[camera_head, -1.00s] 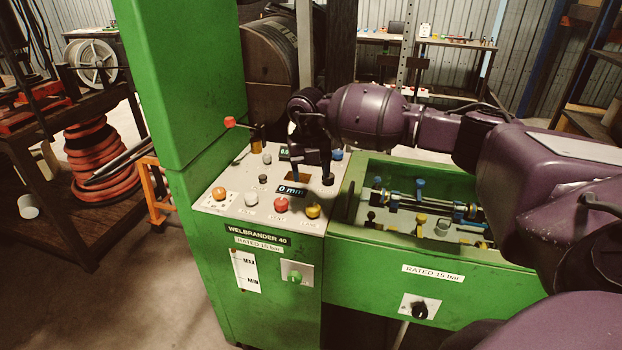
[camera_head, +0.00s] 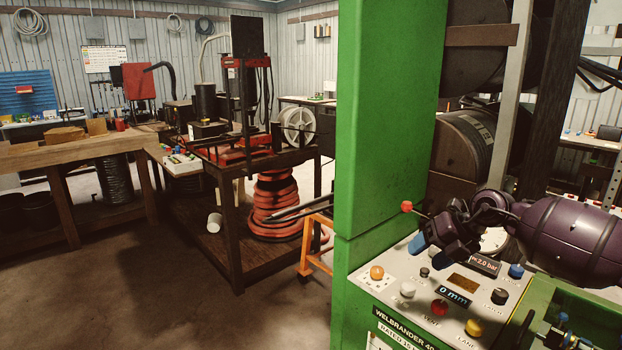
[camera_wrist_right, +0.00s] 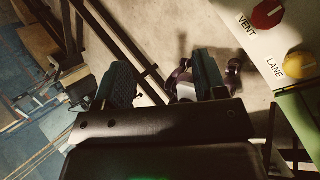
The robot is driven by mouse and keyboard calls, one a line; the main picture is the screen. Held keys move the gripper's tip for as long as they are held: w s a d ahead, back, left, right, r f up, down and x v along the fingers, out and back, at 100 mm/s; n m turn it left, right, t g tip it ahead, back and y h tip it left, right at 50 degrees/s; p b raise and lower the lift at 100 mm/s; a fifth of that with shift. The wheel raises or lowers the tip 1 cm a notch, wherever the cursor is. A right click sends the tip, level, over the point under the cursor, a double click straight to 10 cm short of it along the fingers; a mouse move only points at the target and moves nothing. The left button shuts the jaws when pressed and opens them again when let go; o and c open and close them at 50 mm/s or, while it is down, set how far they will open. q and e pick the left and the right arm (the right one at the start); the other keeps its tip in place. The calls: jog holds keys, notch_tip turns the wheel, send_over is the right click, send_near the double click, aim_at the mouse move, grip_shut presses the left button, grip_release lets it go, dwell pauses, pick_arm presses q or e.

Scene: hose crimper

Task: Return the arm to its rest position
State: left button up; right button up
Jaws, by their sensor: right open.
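My right arm, purple, comes in from the right in the head view. Its right gripper (camera_head: 430,255) is open and empty, with blue-tipped fingers pointing left and down. It is above the back left part of the control panel (camera_head: 388,268) of the green machine, near the red-knobbed lever (camera_head: 407,206). In the right wrist view the two dark fingers (camera_wrist_right: 163,78) are apart with nothing between them. There the red VENT knob (camera_wrist_right: 268,13) and yellow LANE knob (camera_wrist_right: 299,64) show at the upper right. My left gripper is not in view.
The panel has an orange button (camera_head: 377,272), a "0 mm" display (camera_head: 453,296) and a "2.0 bar" display (camera_head: 484,262). The tall green cabinet (camera_head: 385,130) stands beside the arm. An orange frame (camera_head: 315,250) and a wooden workbench (camera_head: 265,165) are further left. Open floor lies at front left.

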jog(key=s+a+r+m+t+y, duration=0.1)
jog(key=a+r+t+y, duration=0.1)
jog(key=a+r+y, duration=0.3)
jog(key=a+r+m+t+y, duration=0.1)
jog(key=a+t+y, duration=0.15)
jog(key=a, duration=0.45)
jog(key=s+d+f+m+t+h, duration=0.45)
jog(key=f+m, duration=0.45)
jog(key=m, duration=0.3)
jog(key=s+d+f+m+t+h, duration=0.35)
jog(key=s+f+m+h, duration=0.2)
jog(key=f+m, duration=0.5)
jog(key=s+d+f+m+g+h, duration=0.2)
jog(key=s+d+f+m, duration=0.1)
jog(key=s+f, duration=0.5)
jog(key=s+d+f+m+g+h, duration=0.2)
jog(key=s+f+m, duration=0.4)
jog(key=s, duration=0.9)
notch_tip(320, 180, down, 3)
jog(key=shift+d+r, duration=0.2)
jog(key=shift+d, duration=0.25)
jog(key=shift+s+m+g+h, duration=0.1)
jog(key=shift+m+g+h, duration=0.15)
